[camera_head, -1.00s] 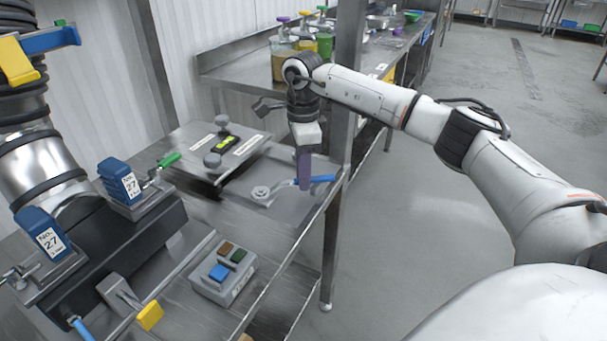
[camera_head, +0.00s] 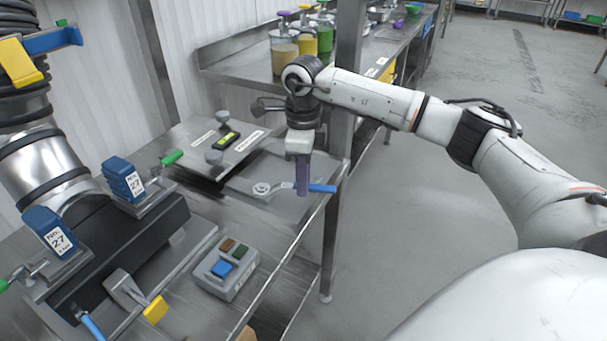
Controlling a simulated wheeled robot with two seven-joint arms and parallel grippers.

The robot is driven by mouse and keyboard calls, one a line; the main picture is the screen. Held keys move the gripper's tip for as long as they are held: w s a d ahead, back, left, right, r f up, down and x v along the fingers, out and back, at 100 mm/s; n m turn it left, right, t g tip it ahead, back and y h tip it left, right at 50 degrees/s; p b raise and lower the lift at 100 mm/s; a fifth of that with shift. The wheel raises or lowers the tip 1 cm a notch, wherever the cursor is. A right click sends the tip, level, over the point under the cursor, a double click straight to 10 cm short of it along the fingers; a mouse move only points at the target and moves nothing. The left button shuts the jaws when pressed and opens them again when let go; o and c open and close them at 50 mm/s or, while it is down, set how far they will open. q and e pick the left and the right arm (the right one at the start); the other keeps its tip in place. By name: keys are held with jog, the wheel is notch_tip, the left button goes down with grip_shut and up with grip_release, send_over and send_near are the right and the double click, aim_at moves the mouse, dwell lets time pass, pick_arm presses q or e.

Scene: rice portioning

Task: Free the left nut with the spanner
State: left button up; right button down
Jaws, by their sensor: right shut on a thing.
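The spanner has a blue handle (camera_head: 323,188) and lies across the grey tray at the right end of the bench. My right gripper (camera_head: 303,188) points straight down over it, with its purple fingers shut on the spanner just left of the blue part. A small round metal piece (camera_head: 262,188) sits on the tray left of the fingers, by the spanner's other end. I cannot tell whether they touch. The machine (camera_head: 110,240) at the left carries blue blocks marked 27; I cannot make out which part is the left nut. My left gripper is not in view.
A grey button box (camera_head: 226,268) stands at the bench's front edge. A plate with two round knobs and a green display (camera_head: 227,140) lies behind the tray. A steel post (camera_head: 346,100) rises close to my right gripper. Jars (camera_head: 285,55) stand on the far bench.

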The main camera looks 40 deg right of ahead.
jog(key=shift+r+p, duration=0.95)
jog(key=shift+r, duration=0.25)
dwell(1.1)
jog(key=shift+r+p, duration=0.8)
jog(key=shift+r, duration=1.1)
jog(key=shift+a, duration=0.1)
